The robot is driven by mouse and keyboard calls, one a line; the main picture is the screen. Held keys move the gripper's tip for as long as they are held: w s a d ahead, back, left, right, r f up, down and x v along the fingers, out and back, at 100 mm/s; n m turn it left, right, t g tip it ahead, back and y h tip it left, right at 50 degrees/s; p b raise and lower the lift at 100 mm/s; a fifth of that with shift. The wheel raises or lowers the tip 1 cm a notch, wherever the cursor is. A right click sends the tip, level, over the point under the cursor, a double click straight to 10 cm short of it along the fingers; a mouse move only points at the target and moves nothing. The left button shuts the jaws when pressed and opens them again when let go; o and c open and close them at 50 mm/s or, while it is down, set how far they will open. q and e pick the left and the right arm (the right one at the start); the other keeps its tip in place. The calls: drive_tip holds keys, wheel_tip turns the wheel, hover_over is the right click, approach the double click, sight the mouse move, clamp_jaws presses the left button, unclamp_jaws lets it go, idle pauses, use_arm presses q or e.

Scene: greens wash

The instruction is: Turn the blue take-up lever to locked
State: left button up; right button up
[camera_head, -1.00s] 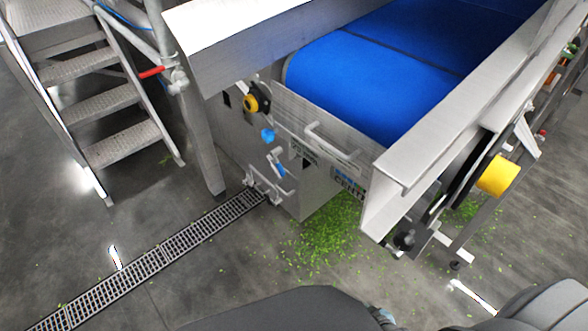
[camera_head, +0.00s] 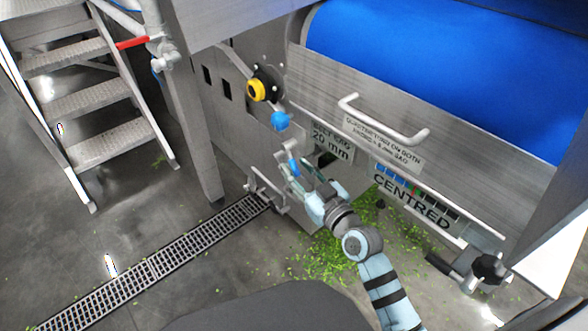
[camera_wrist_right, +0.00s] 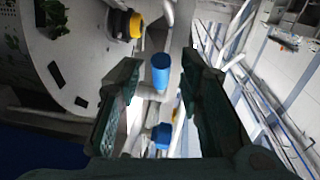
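Two blue parts sit on the machine's side below a yellow-and-black knob (camera_head: 257,90): a blue knob (camera_head: 280,121) and, lower, a blue-gripped lever (camera_head: 293,166) on a grey metal arm. I cannot tell for certain which is the take-up lever. My right gripper (camera_head: 304,172) is open at the lower blue grip, its fingers pointing up towards the panel. In the right wrist view, a blue cylinder (camera_wrist_right: 160,74) shows between the open fingers and another blue part (camera_wrist_right: 162,136) lies lower; contact is unclear. My left gripper is out of view.
The blue belt (camera_head: 430,70) and a white handle bar (camera_head: 385,122) are above right. Labels read "20 mm" and "CENTRED" (camera_head: 411,200). Metal steps (camera_head: 90,100) stand left. A floor drain (camera_head: 160,262) runs below, with green scraps (camera_head: 330,258) on the floor.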

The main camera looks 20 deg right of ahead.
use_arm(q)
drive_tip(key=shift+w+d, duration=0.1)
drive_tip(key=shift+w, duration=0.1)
use_arm(e)
drive_tip(key=shift+x, duration=0.85)
clamp_jaws()
